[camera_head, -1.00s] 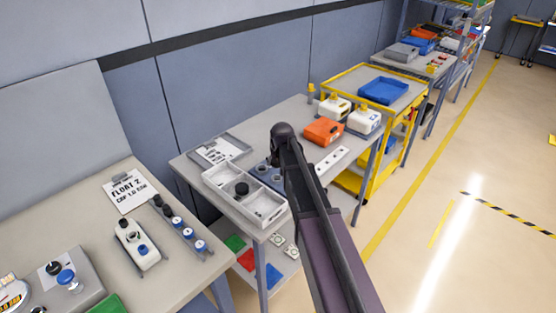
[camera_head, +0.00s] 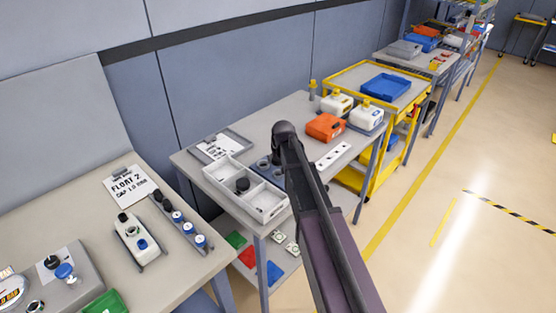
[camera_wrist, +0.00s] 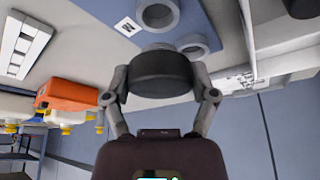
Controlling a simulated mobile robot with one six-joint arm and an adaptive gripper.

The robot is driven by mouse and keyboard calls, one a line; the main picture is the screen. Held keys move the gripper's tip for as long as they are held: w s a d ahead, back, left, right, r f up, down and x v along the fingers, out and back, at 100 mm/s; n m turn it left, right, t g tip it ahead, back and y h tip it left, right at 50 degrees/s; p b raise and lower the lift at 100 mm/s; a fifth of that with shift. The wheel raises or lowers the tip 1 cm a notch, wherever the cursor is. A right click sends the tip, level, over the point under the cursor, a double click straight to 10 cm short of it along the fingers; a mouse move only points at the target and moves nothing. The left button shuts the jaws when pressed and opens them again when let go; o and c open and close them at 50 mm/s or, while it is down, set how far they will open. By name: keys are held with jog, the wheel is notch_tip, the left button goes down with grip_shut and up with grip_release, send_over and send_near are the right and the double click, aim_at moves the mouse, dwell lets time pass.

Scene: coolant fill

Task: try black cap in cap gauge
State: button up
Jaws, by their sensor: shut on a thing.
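My gripper (camera_wrist: 160,78) is shut on a black cap (camera_wrist: 160,74), with one finger on each side, in the wrist view. The cap gauge is a blue plate (camera_wrist: 202,24) with grey ring sockets, one ring (camera_wrist: 158,12) just beyond the cap and another ring (camera_wrist: 194,44) partly behind it. The cap looks apart from the rings, but its height above them is hard to tell. In the head view the gauge (camera_head: 262,166) shows only partly on the middle table; my arm hides the rest of it, the gripper and the held cap.
A white divided tray (camera_head: 222,190) holding another black cap (camera_head: 242,185) stands beside the gauge. An orange case (camera_head: 325,127) and a white strip with holes (camera_head: 333,155) lie on the other side. A clipboard (camera_head: 220,146) lies behind the tray.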

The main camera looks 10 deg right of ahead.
aim_at(279, 166)
jog(key=shift+f+b, duration=1.45)
jog(key=shift+f, duration=0.35)
jog(key=shift+f+b, duration=0.5)
jog(key=shift+b, duration=0.05)
dwell(0.3)
jog(key=o, duration=0.9)
